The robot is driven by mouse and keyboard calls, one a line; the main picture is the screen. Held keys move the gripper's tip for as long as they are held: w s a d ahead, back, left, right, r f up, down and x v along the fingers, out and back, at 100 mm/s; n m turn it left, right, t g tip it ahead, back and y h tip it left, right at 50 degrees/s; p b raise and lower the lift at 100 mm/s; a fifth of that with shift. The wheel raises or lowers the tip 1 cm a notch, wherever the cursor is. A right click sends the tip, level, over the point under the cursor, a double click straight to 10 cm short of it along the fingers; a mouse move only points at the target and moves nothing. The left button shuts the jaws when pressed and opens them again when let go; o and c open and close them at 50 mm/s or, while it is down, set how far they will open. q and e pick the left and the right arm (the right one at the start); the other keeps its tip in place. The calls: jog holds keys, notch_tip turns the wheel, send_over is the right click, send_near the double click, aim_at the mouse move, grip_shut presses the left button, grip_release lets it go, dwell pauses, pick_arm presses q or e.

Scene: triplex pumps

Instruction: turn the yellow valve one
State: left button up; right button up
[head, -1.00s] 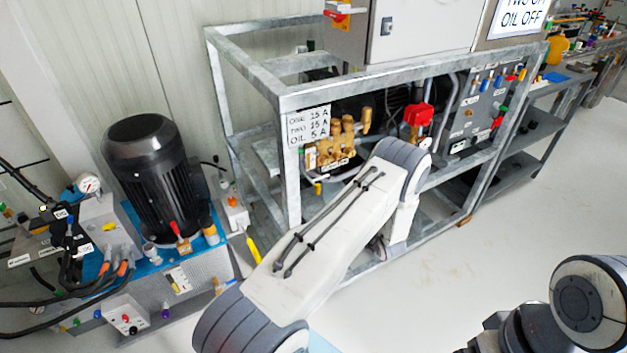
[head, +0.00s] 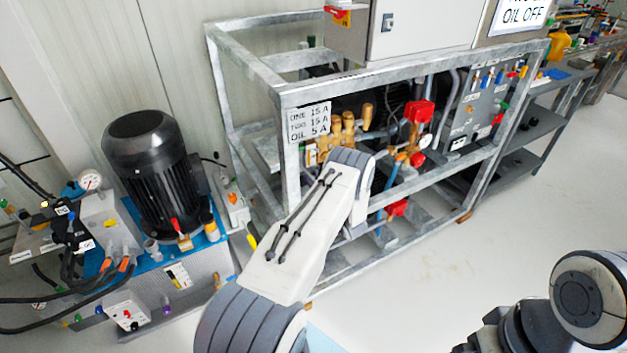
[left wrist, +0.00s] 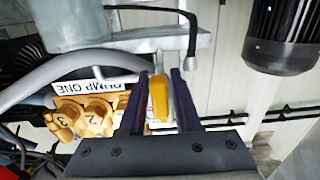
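In the left wrist view, the yellow valve handle (left wrist: 159,99) stands upright between the two dark fingers of my left gripper (left wrist: 160,98). The fingers are open, with a narrow gap visible on each side of the handle. The handle is beside a white label reading PUMP ONE (left wrist: 110,87), seen upside down, and numbered brass caps (left wrist: 84,113). In the head view, my left arm reaches to the front of the pump frame and hides the valve and the gripper. My right gripper does not show.
The galvanised frame (head: 390,83) holds brass pump parts (head: 343,127) and a red fitting (head: 419,112). A black motor (head: 151,170) stands on a blue skid at left. In the wrist view, a grey curved hose (left wrist: 85,62) and a metal beam are close to the fingers.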

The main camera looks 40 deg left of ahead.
pick_arm(q)
jog(key=shift+a, duration=0.1)
grip_shut()
jog(key=shift+f+n+b, duration=0.1)
jog(key=shift+n+b, duration=1.25)
jog(key=shift+n, duration=2.45)
jog(key=shift+s, duration=0.1)
grip_release()
